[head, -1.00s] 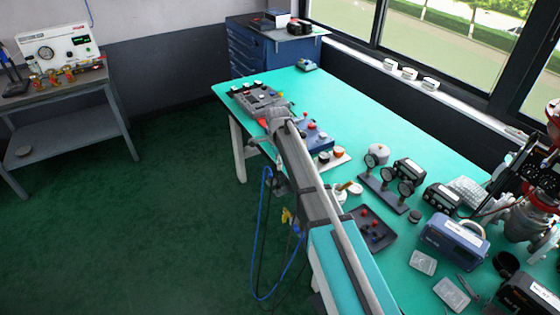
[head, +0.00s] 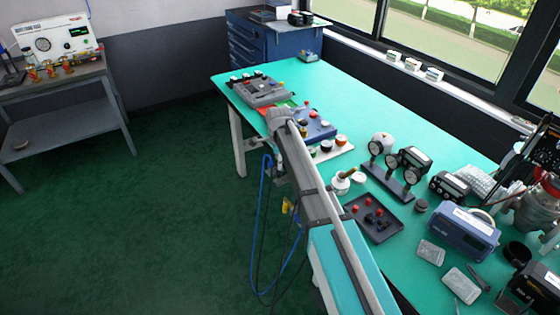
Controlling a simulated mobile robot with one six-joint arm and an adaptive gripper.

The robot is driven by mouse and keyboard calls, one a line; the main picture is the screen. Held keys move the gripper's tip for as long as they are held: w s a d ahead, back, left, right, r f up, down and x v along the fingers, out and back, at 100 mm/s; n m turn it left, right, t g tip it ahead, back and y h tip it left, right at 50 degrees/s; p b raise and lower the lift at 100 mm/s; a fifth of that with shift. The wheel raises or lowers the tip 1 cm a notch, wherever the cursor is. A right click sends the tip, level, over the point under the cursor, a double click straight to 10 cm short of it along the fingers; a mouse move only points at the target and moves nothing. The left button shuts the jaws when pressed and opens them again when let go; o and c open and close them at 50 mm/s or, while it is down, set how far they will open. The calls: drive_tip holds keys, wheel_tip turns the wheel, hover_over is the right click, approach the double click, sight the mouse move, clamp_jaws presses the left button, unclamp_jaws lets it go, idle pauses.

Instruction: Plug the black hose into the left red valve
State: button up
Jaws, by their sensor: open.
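In the head view a thin black hose (head: 257,235) hangs in a loop beside a blue hose (head: 253,270) at the left edge of the green table, below my arm. Its ends are hard to make out. Several small brass valves with reddish parts stand on the grey bench at the left; the leftmost valve (head: 32,73) is small and its details are unclear. My arm reaches over the table's left edge, far from that bench. My gripper's fingers do not show; the arm hides that area.
The green table (head: 350,95) holds gauges (head: 397,165), a dark tray (head: 362,232), a blue device (head: 462,234) and a red-topped valve assembly (head: 540,200). A white instrument (head: 55,40) stands on the grey bench (head: 60,83). A blue cabinet (head: 250,45) is behind. Green floor between is clear.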

sight(279, 171)
drive_tip(key=shift+f+b, duration=3.55)
drive_tip(key=shift+f, duration=0.3)
clamp_jaws()
drive_tip(key=shift+w, duration=0.1)
